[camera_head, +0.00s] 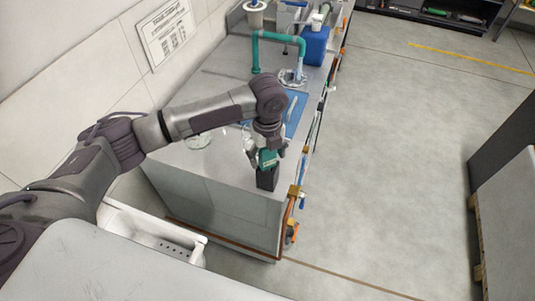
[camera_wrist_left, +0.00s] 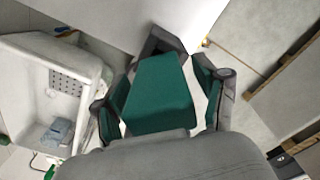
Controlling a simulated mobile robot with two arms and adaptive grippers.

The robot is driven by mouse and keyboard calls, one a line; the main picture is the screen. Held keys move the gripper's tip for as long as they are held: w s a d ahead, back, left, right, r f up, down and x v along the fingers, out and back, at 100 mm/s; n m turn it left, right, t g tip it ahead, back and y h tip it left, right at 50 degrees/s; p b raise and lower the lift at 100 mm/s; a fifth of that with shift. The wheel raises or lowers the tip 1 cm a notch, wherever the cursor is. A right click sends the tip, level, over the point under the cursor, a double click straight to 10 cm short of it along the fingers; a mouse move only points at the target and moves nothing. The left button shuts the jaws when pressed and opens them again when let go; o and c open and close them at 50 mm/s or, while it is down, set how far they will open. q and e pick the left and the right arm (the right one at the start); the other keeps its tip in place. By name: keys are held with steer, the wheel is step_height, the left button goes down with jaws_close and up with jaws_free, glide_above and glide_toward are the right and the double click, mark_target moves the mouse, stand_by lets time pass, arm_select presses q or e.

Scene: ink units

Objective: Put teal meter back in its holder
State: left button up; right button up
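The teal meter (camera_head: 268,158) is above the black holder (camera_head: 267,179) at the near right corner of the grey counter (camera_head: 220,165). In the left wrist view the teal meter (camera_wrist_left: 160,95) fills the middle, with the dark holder (camera_wrist_left: 160,42) just beyond its far end. My left gripper (camera_head: 265,152) points down over the holder. Its fingers, with teal pads, stand on both sides of the meter, and a light gap shows between the meter and the right-hand finger. I cannot tell how deep the meter sits in the holder. My right gripper is not in view.
A teal pipe stand (camera_head: 278,37), a blue container (camera_head: 314,45) and a blue mat (camera_head: 295,113) are farther back on the counter. A white basin (camera_head: 150,232) stands below the counter's near end.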

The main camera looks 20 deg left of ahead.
arm_select(q)
steer(key=shift+r, duration=0.15)
steer(key=shift+r, duration=0.3)
step_height(320, 180, up, 11)
steer(key=b, duration=0.3)
steer(key=shift+r, duration=0.2)
